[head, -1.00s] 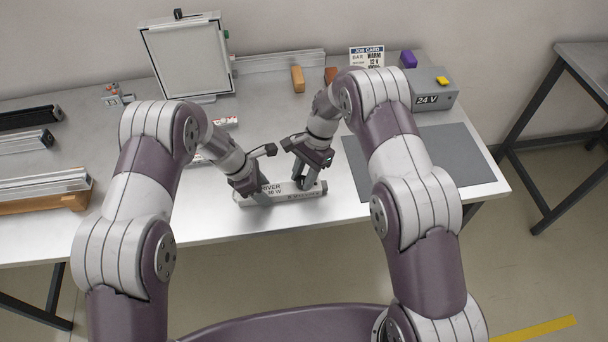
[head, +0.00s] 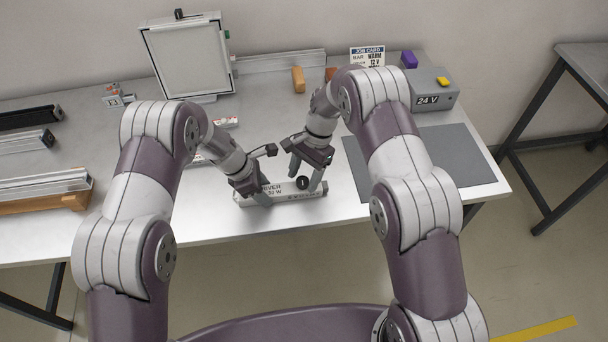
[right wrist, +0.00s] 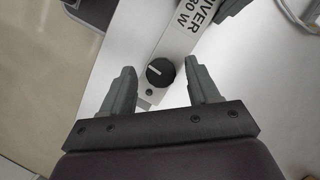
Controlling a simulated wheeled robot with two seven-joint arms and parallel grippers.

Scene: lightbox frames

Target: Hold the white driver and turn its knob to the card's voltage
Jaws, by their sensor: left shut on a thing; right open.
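The white driver (head: 283,192) lies near the table's front edge, its label partly hidden. My left gripper (head: 262,199) is shut on the driver's left part. The driver's black knob (head: 303,183) shows in the head view, and in the right wrist view the knob (right wrist: 160,72) has a white pointer line toward the upper left. My right gripper (head: 307,181) is open around the knob; in the right wrist view its fingers (right wrist: 162,85) stand apart on either side, not touching it. The job card (head: 367,57) at the back reads BAR WARM and 12 V.
A grey box marked 24 V (head: 432,92) with a yellow button stands at the back right. A grey mat (head: 455,157) lies right of the driver. A framed light panel (head: 188,60) stands at the back left. Aluminium bars (head: 40,187) lie at the left.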

